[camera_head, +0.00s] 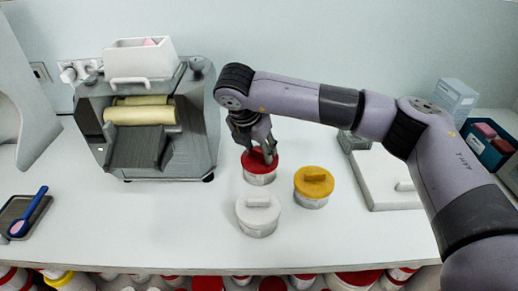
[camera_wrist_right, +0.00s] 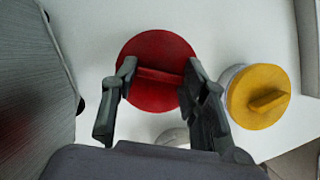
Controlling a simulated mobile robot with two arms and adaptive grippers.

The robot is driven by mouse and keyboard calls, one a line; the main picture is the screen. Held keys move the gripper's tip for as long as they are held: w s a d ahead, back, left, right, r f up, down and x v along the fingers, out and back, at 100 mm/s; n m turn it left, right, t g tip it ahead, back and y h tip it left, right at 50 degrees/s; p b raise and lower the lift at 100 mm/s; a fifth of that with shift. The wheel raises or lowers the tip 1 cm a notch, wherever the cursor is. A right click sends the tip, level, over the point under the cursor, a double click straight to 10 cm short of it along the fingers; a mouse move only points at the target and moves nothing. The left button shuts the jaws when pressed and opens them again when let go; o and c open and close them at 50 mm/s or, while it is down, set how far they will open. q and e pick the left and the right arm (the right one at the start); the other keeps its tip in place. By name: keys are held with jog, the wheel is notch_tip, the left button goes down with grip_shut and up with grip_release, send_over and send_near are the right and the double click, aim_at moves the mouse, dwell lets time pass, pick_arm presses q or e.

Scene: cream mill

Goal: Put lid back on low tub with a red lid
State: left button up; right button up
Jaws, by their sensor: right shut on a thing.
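The low tub (camera_head: 260,178) with a red lid stands on the white counter, in front of and to the right of the grey mill. The red lid (camera_head: 258,164) is on top of the tub in the head view and looks level; I cannot tell whether it is fully seated. In the right wrist view the red lid (camera_wrist_right: 158,62) fills the middle, with its bar handle between the fingers. My right gripper (camera_head: 262,155) comes down from above and is shut on the red lid's handle; it also shows in the right wrist view (camera_wrist_right: 160,85). My left gripper is not in view.
A tub with a yellow lid (camera_head: 313,182) stands close to the right, and a tub with a white lid (camera_head: 258,214) stands in front. The mill (camera_head: 150,130) is at the left. A tray with a blue scoop (camera_head: 28,212) lies far left.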

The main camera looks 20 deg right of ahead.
dwell(0.4)
jog(key=o, duration=0.9)
jog(key=shift+o, duration=0.3)
jog(key=o, duration=0.5)
jog(key=shift+c, duration=0.2)
jog(key=shift+r+p, duration=0.5)
jog(key=shift+r, duration=1.75)
